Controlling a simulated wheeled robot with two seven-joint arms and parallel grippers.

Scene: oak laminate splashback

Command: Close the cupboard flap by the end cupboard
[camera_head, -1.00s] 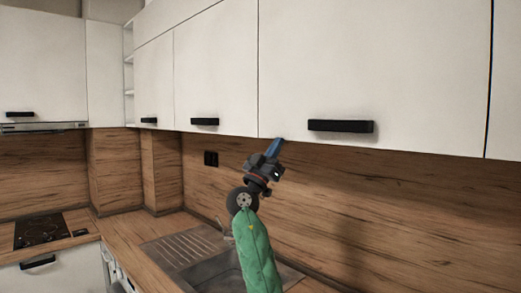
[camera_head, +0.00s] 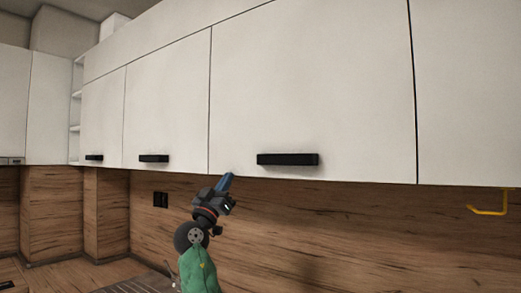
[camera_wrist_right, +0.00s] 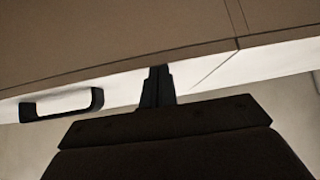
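The wide white cupboard flap (camera_head: 310,90) with a black bar handle (camera_head: 287,159) fills the middle of the head view. It looks level with its neighbours, shut or nearly so; I cannot tell if a small gap is left. The white end cupboard (camera_head: 468,95) is at its right, past a dark seam. My right gripper (camera_head: 228,181), with blue fingers, is at the flap's lower left corner, left of the handle. Its dark fingers (camera_wrist_right: 157,86) look shut with nothing between them in the right wrist view, close to the cupboard's lower edge. Contact is unclear. My left gripper is not in view.
More white cupboards (camera_head: 165,95) with black handles run to the left, ending near open shelves (camera_head: 75,110). A wood splashback (camera_head: 350,230) is below. A yellow hook (camera_head: 488,211) hangs under the end cupboard. A black socket (camera_head: 160,200) is on the splashback.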

